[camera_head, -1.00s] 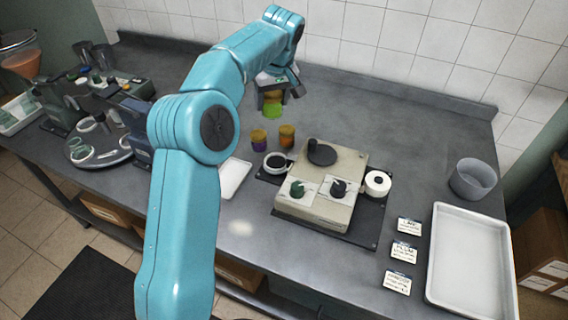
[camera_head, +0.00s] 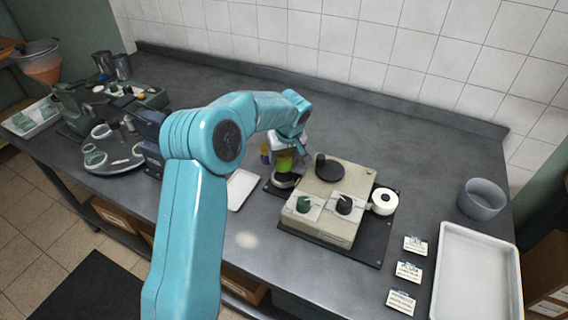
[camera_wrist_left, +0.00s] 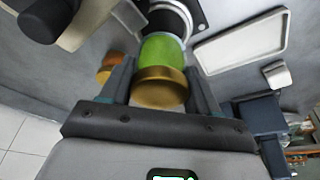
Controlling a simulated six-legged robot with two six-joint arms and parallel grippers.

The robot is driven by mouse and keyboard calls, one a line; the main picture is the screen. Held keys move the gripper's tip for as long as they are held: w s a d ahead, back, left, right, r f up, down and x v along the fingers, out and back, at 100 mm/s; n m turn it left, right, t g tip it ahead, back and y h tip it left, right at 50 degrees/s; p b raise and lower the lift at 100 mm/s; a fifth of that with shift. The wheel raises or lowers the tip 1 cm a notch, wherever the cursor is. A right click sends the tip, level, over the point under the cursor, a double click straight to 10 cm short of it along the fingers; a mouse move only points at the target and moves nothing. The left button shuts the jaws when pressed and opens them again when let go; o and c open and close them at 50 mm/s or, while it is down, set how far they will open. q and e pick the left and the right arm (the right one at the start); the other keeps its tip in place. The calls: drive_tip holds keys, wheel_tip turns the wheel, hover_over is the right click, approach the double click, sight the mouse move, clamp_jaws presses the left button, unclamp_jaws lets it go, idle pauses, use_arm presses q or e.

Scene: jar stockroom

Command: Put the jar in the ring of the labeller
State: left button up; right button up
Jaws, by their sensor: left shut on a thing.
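The labeller (camera_head: 322,220) is a beige machine on a dark base plate, with green and black knobs. Its dark ring (camera_head: 285,182) sits at its left side and also shows in the left wrist view (camera_wrist_left: 183,9). My left gripper (camera_head: 286,146) is shut on a green jar (camera_head: 284,164) with a gold lid. In the left wrist view the fingers grip the jar (camera_wrist_left: 162,54) at its lid (camera_wrist_left: 160,90). The jar is upright, at or just above the ring; I cannot tell whether its bottom is inside. My right gripper is out of view.
A purple jar (camera_head: 265,150) stands behind my gripper, partly hidden. An orange jar lid (camera_wrist_left: 107,70) shows beside it in the wrist view. A white tray (camera_head: 243,187) lies left of the ring. Label cards (camera_head: 408,271) and a large tray (camera_head: 444,290) are at right.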

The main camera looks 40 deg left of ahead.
sight(284, 165)
use_arm(q)
wheel_tip(284, 165, down, 4)
drive_tip(key=shift+d+r, duration=0.15)
drive_tip(key=shift+r, duration=0.1)
drive_tip(key=shift+f, duration=0.3)
drive_tip(key=o, duration=1.2)
